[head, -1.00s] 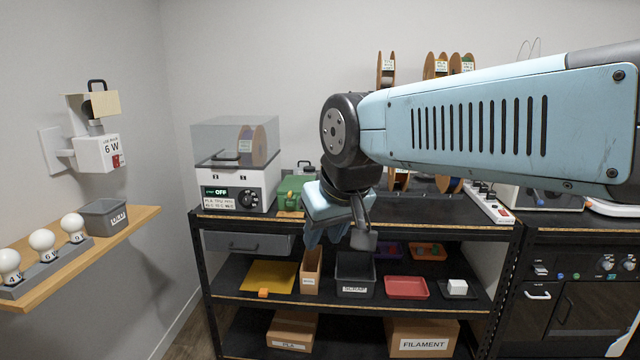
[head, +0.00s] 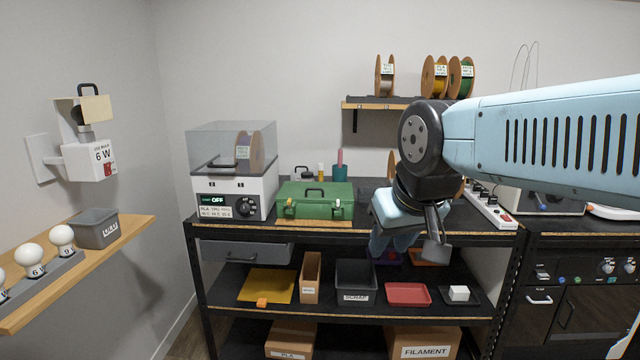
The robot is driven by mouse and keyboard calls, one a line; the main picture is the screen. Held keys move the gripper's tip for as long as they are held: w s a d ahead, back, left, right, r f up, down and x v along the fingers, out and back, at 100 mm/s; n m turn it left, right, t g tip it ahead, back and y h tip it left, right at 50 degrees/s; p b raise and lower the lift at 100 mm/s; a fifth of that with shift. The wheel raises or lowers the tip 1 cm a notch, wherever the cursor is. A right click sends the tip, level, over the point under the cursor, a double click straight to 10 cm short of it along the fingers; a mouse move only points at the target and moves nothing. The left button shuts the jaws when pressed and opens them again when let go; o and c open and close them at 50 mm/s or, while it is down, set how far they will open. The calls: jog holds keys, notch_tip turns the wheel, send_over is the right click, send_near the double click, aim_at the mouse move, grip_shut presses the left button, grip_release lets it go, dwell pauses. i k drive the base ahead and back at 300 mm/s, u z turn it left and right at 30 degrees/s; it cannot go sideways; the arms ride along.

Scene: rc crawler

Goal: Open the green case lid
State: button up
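The green case (head: 314,202) sits on the top of the black workbench, right of the filament dryer. Its lid looks closed, with a dark handle on top and latches at the front. My gripper (head: 405,246) hangs from the blue arm to the right of the case and in front of the bench, pointing down and apart from the case. Its fingers are partly seen from behind, and I cannot tell whether they are open or shut.
The filament dryer (head: 232,185) with a clear cover stands left of the case. A power strip (head: 490,211) lies to the right. A teal cup (head: 340,172) stands behind the case. Below are a scrap bin (head: 355,280) and a red tray (head: 408,294). A wall shelf (head: 125,235) holds bulbs at left.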

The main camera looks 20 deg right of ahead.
aim_at(320, 192)
jog(key=z, duration=0.1)
jog(key=i, duration=1)
jog(key=u, duration=0.1)
